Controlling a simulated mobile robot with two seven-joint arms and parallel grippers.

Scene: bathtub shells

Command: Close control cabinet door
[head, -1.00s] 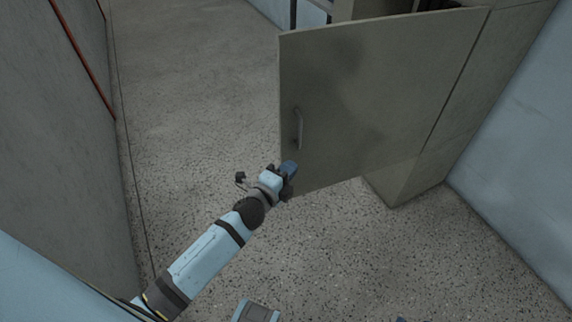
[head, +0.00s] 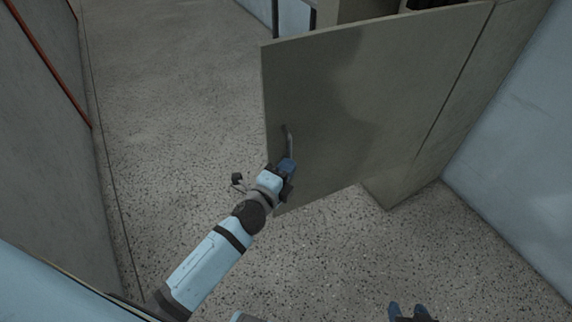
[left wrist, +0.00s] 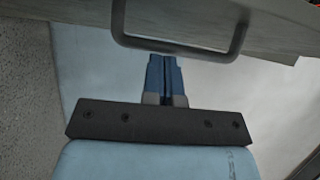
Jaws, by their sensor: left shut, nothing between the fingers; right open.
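The grey cabinet door (head: 370,100) stands open, swung out from the cabinet (head: 405,180) at the right. Its bar handle (head: 290,142) is near the door's free left edge. My left gripper (head: 287,165) is at the lower end of the handle, in front of the door face. In the left wrist view the blue fingers (left wrist: 165,78) are together and empty, just below the handle (left wrist: 180,47); whether they touch it or the door I cannot tell. My right gripper (head: 408,312) shows only its blue fingertips at the bottom edge, apart and empty, away from the door.
A pale wall (head: 515,140) stands close on the right of the cabinet. A grey wall or panel (head: 45,140) with a red stripe runs along the left. The speckled floor (head: 170,110) between is clear.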

